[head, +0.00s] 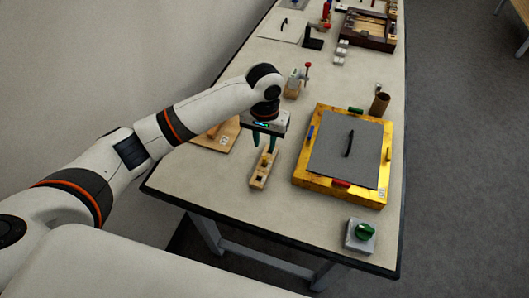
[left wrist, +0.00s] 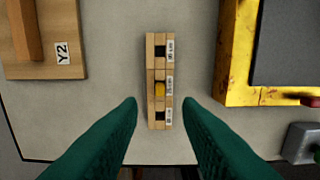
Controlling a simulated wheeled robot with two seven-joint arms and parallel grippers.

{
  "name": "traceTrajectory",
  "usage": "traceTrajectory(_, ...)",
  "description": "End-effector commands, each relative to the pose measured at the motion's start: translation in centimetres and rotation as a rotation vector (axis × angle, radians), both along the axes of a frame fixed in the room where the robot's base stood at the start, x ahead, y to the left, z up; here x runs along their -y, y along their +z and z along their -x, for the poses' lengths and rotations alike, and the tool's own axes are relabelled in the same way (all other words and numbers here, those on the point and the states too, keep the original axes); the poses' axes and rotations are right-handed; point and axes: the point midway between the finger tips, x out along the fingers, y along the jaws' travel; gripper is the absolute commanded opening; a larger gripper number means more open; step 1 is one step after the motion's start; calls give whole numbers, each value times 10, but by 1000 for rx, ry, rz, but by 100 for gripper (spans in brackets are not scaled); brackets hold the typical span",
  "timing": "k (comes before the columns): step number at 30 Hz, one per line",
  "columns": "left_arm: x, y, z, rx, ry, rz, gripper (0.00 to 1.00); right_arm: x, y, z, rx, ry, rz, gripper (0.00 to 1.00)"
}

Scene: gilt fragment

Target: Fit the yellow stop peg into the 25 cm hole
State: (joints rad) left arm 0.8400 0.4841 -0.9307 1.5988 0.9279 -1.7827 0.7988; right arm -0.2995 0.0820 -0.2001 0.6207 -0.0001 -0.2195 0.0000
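The yellow stop peg (head: 264,159) stands upright at a wooden block (head: 257,183) on the table. In the left wrist view the peg (left wrist: 159,89) sits at the middle of the block (left wrist: 150,72), between two dark square holes. The white labels along the block's right side are too small to read surely, so I cannot tell which is 25 cm. My left gripper (head: 264,146) points down above the block. Its green fingers (left wrist: 160,101) are open and apart, one on each side of the block, with nothing held. My right gripper is out of view.
A yellow tray (head: 311,185) with a grey panel (head: 338,166) lies right of the block. A wooden board marked Y2 (left wrist: 38,70) lies left. A green knob on a grey box (head: 361,236) stands near the front edge. Bare table surrounds the block.

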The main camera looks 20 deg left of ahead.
Motion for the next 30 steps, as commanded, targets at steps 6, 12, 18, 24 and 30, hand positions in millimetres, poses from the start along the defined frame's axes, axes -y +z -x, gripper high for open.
traceTrajectory(6, 0, 32, 0, 0, -1, 0, 32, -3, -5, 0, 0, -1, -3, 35)
traceTrajectory(12, 0, 41, 0, 0, 0, -1, 32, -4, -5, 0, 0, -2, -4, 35)
traceTrajectory(18, 0, 41, 0, -1, 0, -1, 32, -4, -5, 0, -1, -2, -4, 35)
traceTrajectory(24, 0, 40, 0, -1, -1, -1, 32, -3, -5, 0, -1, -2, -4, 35)
traceTrajectory(30, 15, 21, 17, 7, -58, 38, 32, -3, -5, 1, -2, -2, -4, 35)
